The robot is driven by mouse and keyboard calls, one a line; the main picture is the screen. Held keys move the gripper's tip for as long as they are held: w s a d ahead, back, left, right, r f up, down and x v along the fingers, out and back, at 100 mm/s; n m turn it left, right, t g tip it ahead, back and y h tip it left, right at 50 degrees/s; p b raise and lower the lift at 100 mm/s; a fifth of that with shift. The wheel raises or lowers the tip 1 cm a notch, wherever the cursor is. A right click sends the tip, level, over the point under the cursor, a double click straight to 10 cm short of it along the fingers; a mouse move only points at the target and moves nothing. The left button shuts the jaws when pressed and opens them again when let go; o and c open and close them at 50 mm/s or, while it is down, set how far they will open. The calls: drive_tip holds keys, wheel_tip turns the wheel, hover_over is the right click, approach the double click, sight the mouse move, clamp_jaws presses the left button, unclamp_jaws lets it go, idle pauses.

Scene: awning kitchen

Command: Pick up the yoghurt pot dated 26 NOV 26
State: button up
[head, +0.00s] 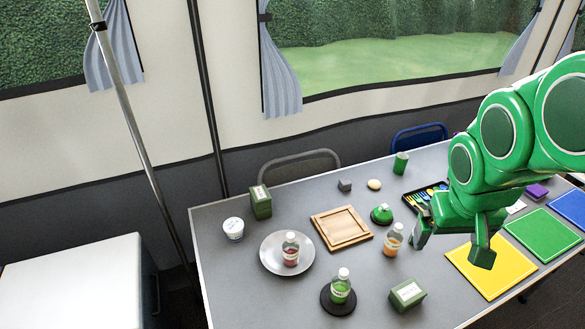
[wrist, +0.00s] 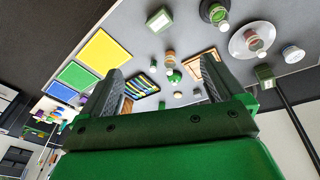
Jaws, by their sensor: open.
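A white yoghurt pot (head: 233,229) with blue marks stands upright near the table's left end in the head view. Its date is too small to read. It also shows in the wrist view as a small white pot (wrist: 292,54) at the right. My gripper (head: 452,240) is over the right half of the table, far to the right of the pot. Its two fingers stand apart with nothing between them in the wrist view (wrist: 158,85).
Near the pot are a green box (head: 260,202), a round plate (head: 270,262) bearing a bottle (head: 290,249), and a wooden tray (head: 341,243). Another bottle (head: 341,286) stands on a dark disc. Coloured mats (head: 492,265) lie at the right. Bare table lies left of the plate.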

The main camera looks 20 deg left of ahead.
drive_tip(key=w+a+n+t+y, duration=0.2)
drive_tip(key=w+a, duration=0.7)
drive_tip(key=a, duration=0.1)
drive_tip(key=n+y, duration=0.8)
drive_tip(key=y, duration=0.2)
hover_over(234, 226)
drive_tip(key=s+d, duration=0.3)
drive_tip(key=d, duration=0.2)
drive_tip(key=f, duration=3.3)
drive_tip(key=shift+w, duration=0.35)
drive_tip(key=shift+x, duration=1.5)
drive_tip(key=shift+w+a+f, duration=0.5)
drive_tip(key=shift+a+f, duration=0.2)
drive_tip(key=shift+f, duration=0.1)
drive_tip(key=shift+x, duration=1.05)
